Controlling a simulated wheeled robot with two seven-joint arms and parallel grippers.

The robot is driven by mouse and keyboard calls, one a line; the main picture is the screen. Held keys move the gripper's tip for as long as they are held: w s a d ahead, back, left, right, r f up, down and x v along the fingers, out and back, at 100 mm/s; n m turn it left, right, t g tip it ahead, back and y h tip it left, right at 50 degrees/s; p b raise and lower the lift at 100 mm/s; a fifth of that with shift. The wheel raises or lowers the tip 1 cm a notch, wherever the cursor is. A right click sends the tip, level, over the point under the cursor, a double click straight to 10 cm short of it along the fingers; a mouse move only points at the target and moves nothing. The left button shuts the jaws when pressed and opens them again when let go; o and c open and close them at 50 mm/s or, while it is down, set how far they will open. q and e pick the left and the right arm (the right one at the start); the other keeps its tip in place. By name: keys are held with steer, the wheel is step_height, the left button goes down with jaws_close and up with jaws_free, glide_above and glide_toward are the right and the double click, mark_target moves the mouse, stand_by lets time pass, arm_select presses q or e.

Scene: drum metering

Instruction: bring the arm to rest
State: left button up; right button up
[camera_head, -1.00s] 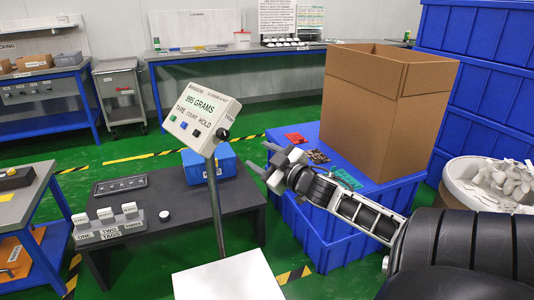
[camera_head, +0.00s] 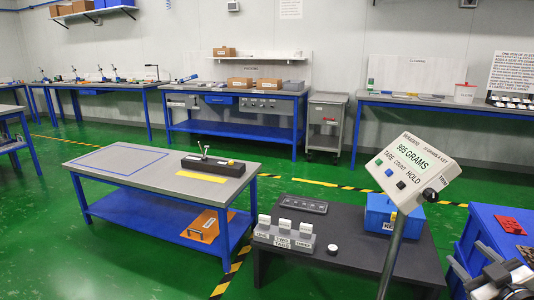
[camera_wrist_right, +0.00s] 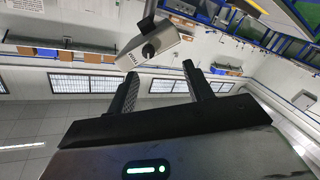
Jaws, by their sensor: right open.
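My right gripper (camera_head: 469,257) is at the lower right of the head view, in front of the blue crate (camera_head: 464,250). In the right wrist view its two fingers (camera_wrist_right: 160,72) stand apart with nothing between them. The scale display (camera_head: 411,168) on its post reads 995 GRAMS. Most of my right arm is outside the head view. My left gripper is not in view.
A dark low table (camera_head: 345,262) holds a tag rack (camera_head: 284,237), a black tray (camera_head: 303,204) and a blue box (camera_head: 393,214). A grey-topped workbench (camera_head: 120,165) stands to its left. Red pieces (camera_head: 510,225) lie on the blue crate. Green floor is open at the left.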

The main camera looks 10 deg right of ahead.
steer(key=s+a+f+m+g+y, duration=0.15)
steer(key=s+a+f, duration=0.25)
steer(key=a+f, duration=0.45)
steer(key=s+a+f+g+y, duration=0.2)
steer(key=s+a+f+g, duration=0.15)
steer(key=a+f, duration=0.5)
steer(key=s+a+y, duration=0.1)
steer(key=s+a, duration=0.2)
steer(key=a, duration=0.6)
steer(key=s+a+g+y, duration=0.1)
steer(key=s+a, duration=0.2)
steer(key=a, duration=0.6)
steer(key=shift+s+a+f+g+y, duration=0.15)
steer(key=shift+s+f+g+y, duration=0.15)
steer(key=shift+f+y, duration=0.05)
steer(key=shift+m, duration=0.25)
